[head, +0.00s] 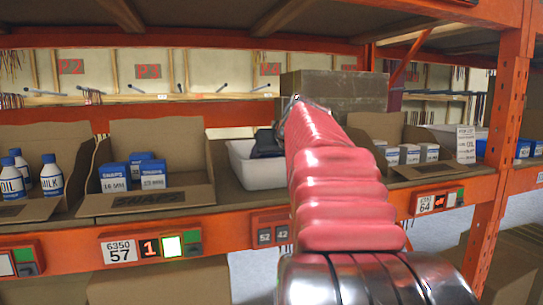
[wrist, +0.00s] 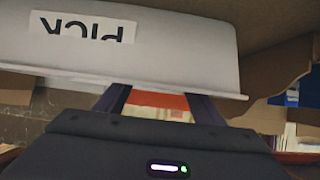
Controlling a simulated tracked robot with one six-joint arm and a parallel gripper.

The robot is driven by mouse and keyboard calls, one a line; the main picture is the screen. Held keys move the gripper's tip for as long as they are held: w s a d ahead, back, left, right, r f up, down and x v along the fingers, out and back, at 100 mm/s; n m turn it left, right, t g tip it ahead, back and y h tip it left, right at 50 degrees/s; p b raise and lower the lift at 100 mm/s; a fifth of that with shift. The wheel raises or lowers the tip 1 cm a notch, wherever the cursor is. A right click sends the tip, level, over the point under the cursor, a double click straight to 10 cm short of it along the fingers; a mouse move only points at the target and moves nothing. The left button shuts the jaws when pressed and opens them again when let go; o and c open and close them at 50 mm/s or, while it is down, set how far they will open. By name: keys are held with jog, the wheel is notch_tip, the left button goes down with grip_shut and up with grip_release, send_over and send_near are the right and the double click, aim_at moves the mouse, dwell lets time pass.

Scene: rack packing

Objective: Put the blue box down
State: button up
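My gripper (head: 265,142) is at the white bin (head: 262,172) on the shelf, partly hidden by my red-sleeved arm in the head view. In the wrist view the white bin (wrist: 180,55) has an upside-down PICK label. My two dark fingers (wrist: 158,100) stand apart and run behind the bin's rim, so their tips are hidden. No blue box shows between the visible parts of the fingers. Several blue-and-white boxes (head: 153,179) stand in an open carton (head: 185,195) left of the bin. Whether a blue box is in the white bin is hidden.
A carton with white bottles (head: 51,175) stands at the far left. A carton of small blue-and-white tubs (head: 429,154) is at the right. A brown box (head: 335,90) stands behind my arm. An orange upright (head: 502,140) and the orange shelf edge (head: 75,252) bound the space.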

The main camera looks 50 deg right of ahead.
jog(key=shift+r, duration=0.1)
jog(key=v, duration=1.2)
dwell(0.8)
jog(key=w+a+f+y, duration=0.1)
jog(key=w+a, duration=0.1)
jog(key=a, duration=0.4)
jog(key=w+a+f+t+y, duration=0.1)
jog(key=w+a, duration=0.1)
jog(key=a, duration=0.4)
jog(key=w+a+f+t+y, duration=0.1)
jog(key=w+a, duration=0.1)
jog(key=a, duration=0.4)
jog(key=shift+w+a+f, duration=0.1)
jog(key=shift+w+f, duration=0.2)
jog(key=shift+w, duration=0.1)
jog(key=a+f+t+y, duration=0.1)
jog(key=a+f+y, duration=0.3)
jog(key=a, duration=1.2)
jog(key=s+a+f+n+g, duration=0.1)
jog(key=s+f+n+g, duration=0.1)
jog(key=s+f, duration=0.4)
jog(key=s+a+f+n+g, duration=0.1)
jog(key=s+f, duration=0.5)
jog(key=f, duration=0.7)
jog(key=s+a+f+n+g+h, duration=0.1)
jog(key=s+f+g, duration=0.4)
jog(key=f, duration=0.5)
jog(key=shift+s+a+f+n, duration=0.2)
jog(key=shift+s+n, duration=0.45)
jog(key=shift+n, duration=0.25)
